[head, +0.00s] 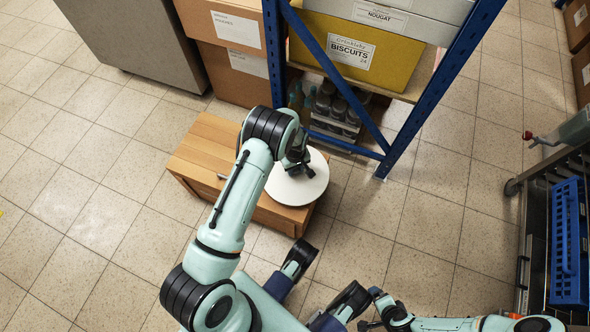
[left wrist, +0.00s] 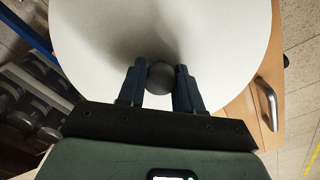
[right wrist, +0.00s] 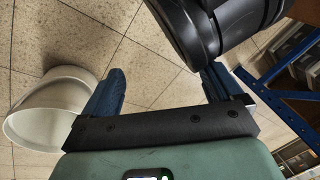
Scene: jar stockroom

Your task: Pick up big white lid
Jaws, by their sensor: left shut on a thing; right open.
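The big white lid (head: 310,187) is a round, pale disc over the right end of a low wooden cabinet (head: 205,150). It fills the top of the left wrist view (left wrist: 215,40). I cannot tell whether it rests on the cabinet or is held above it. My left gripper (head: 297,168) is shut on the lid's round grey knob (left wrist: 160,78), one finger on each side. My right gripper (right wrist: 160,85) is open with nothing between its fingers; a black arm part of mine shows beyond it.
A blue-framed rack (head: 445,75) with a yellow biscuits box (head: 355,55) stands behind the cabinet. Cardboard boxes (head: 235,75) stand at its left. A trolley with a blue crate (head: 568,240) is at right. A white tub (right wrist: 40,115) shows in the right wrist view. Left floor is clear.

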